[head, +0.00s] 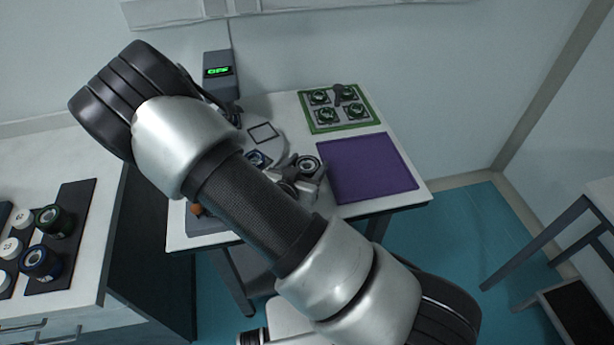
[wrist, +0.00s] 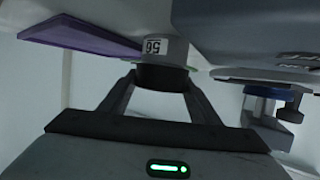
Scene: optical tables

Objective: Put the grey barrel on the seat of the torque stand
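The grey barrel (wrist: 165,48), a short light grey cylinder with a dark band and a white number label, is between the fingers of my gripper (wrist: 160,82) in the wrist view. Both fingertips appear to press on its sides. In the head view the barrel (head: 308,163) shows its ringed top beside my gripper (head: 302,178), left of the purple mat. I cannot tell whether it touches the table. The torque stand seems to be the unit with a green "OFF" display (head: 218,72) at the table's back left. My arm hides much of the area in front of it, and its seat is not clear.
The purple mat (head: 366,167) is empty. A green-edged tray (head: 339,108) with several round parts stands at the back right. A blue-ringed part (head: 257,158) is left of the barrel; it also shows in the wrist view (wrist: 264,92). Barrels stand on a left counter's dark mat (head: 62,230).

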